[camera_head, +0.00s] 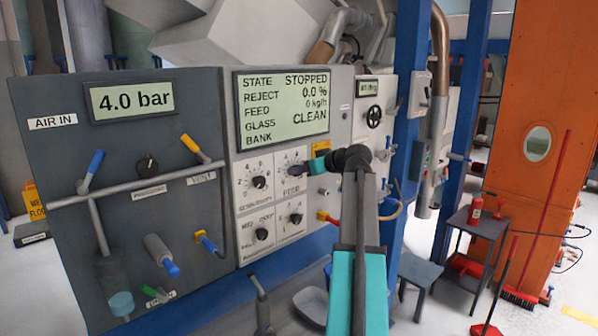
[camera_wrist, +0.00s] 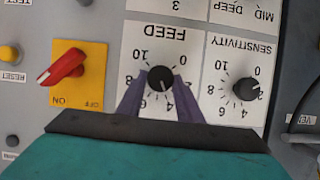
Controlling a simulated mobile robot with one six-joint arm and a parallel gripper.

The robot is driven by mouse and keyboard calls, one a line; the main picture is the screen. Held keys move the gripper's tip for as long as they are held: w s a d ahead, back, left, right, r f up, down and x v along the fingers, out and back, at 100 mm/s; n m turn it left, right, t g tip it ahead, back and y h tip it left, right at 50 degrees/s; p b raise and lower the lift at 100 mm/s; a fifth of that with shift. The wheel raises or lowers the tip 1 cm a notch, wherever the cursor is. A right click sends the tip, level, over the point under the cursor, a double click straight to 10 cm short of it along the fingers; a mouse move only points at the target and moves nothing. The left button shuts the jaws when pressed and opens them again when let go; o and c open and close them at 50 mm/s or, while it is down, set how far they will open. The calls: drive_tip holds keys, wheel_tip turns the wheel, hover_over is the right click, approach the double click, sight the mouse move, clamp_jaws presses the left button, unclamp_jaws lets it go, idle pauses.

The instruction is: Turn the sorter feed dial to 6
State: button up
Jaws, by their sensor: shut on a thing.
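The sorter feed dial (camera_wrist: 161,79) is a round black knob with a white mark, on a white plate labelled FEED. The wrist view shows it upside down, scale 0 to 10. The mark points down and slightly right there, seemingly between 6 and 4; I cannot read it exactly. My gripper (camera_wrist: 159,84) has its two purple fingers on either side of the dial, shut on it. In the head view my gripper (camera_head: 297,170) reaches the FEED plate (camera_head: 291,158) and mostly hides the dial.
The sensitivity dial (camera_wrist: 247,89) sits close beside it. A red switch (camera_wrist: 64,67) on a yellow plate is on the other side. The display (camera_head: 284,108) above reads STOPPED and feed 0 kg/h. Valve handles (camera_head: 190,143) stick out from the grey air panel.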

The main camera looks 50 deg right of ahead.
drive_tip(key=m+y, duration=0.1)
drive_tip(key=m, duration=0.1)
drive_tip(key=m+t+y+b, duration=0.1)
drive_tip(key=m+y, duration=0.1)
drive_tip(key=d+m+y+b, duration=0.1)
drive_tip(key=m, duration=0.2)
drive_tip(key=shift+f+t+y, duration=0.2)
drive_tip(key=shift+t+y, duration=0.1)
idle(0.4)
idle(0.4)
drive_tip(key=o, duration=1)
